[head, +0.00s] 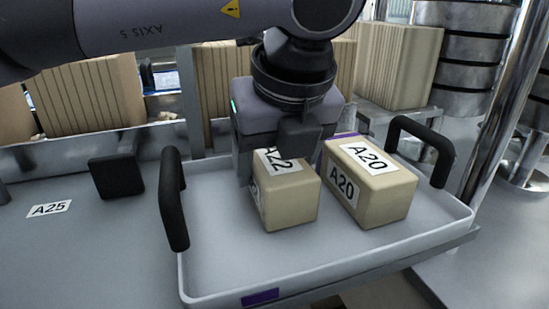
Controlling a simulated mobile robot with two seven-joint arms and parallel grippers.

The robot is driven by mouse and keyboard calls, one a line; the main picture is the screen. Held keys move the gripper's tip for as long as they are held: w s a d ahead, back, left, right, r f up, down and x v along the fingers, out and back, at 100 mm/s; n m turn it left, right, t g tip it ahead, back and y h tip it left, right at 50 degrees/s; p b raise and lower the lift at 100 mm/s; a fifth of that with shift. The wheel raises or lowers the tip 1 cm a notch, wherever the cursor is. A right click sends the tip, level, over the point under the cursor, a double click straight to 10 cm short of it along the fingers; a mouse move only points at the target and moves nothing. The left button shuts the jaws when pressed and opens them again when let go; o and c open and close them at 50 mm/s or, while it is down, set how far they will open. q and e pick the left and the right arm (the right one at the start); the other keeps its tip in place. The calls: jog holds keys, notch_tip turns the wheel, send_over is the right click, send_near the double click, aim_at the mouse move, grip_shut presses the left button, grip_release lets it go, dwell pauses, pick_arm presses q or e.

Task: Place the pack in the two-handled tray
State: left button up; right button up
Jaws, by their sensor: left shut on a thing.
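A tan pack labelled A22 (290,205) is held by my left gripper (277,150), which comes down on it from above and is shut on it. The pack is over the inside of the grey two-handled tray (222,268); I cannot tell if its underside touches the floor of the tray. A second tan pack labelled A20 (385,200) sits in the tray just to the right, with a narrow gap between the two. The tray has black handles at the left (173,200) and right (425,150). My right gripper is not in view.
The tray's left and front floor is clear. A black block (117,176) and a label A25 (49,208) are on the grey surface to the left. Rows of tan packs (88,95) stand behind. A shiny metal post (500,130) rises at the right.

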pick_arm(q)
jog(key=o, duration=1.2)
jog(key=shift+f, duration=0.1)
jog(key=shift+s+r, duration=0.1)
jog(key=shift+r, duration=0.3)
jog(key=v, duration=1.1)
jog(key=shift+s+d+r, duration=0.1)
jog(key=shift+s+r, duration=0.1)
jog(key=shift+r, duration=0.05)
